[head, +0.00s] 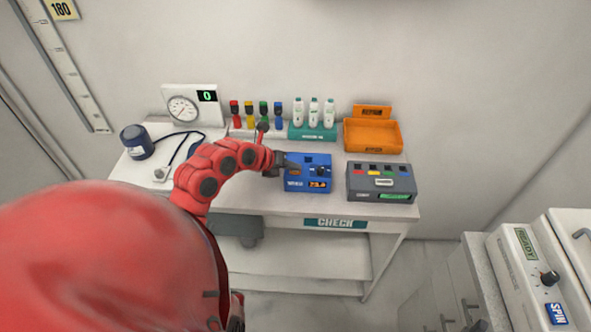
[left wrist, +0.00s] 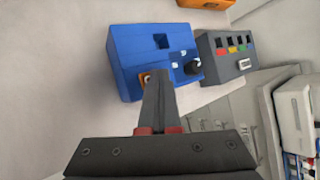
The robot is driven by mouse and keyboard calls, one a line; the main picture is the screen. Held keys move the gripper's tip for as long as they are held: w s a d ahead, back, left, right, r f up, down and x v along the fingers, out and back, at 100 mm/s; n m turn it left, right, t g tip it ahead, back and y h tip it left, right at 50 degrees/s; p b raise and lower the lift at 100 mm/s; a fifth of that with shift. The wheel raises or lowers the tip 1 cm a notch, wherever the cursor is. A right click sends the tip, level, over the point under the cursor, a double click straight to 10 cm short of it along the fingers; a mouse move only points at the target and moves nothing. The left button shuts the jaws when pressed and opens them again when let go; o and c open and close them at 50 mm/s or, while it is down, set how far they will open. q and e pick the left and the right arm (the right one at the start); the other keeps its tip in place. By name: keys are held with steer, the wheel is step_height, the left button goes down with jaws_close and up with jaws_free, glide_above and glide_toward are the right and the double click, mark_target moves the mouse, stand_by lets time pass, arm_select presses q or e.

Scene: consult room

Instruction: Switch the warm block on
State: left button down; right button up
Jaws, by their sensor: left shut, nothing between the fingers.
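My left gripper (head: 283,162) is shut and empty at the box's left side. In the wrist view its fingertips (left wrist: 157,72) overlap the switch's edge; I cannot tell whether they touch. My right gripper is not in view.
A grey box with coloured keys (head: 380,172) stands just right of the block. Behind are an orange tray (head: 373,138), white bottles in a teal rack (head: 313,133) and colour-capped tubes (head: 249,118). A blood pressure cuff (head: 138,142) lies left. The table front is clear.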

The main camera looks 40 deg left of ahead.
mark_target(293, 173)
arm_select(q)
steer(key=shift+r, duration=0.15)
steer(key=shift+r+p, duration=0.4)
steer(key=shift+r, duration=0.3)
steer(key=shift+r+p, duration=1.3)
steer(key=shift+r, duration=1.25)
steer(key=shift+f, duration=0.1)
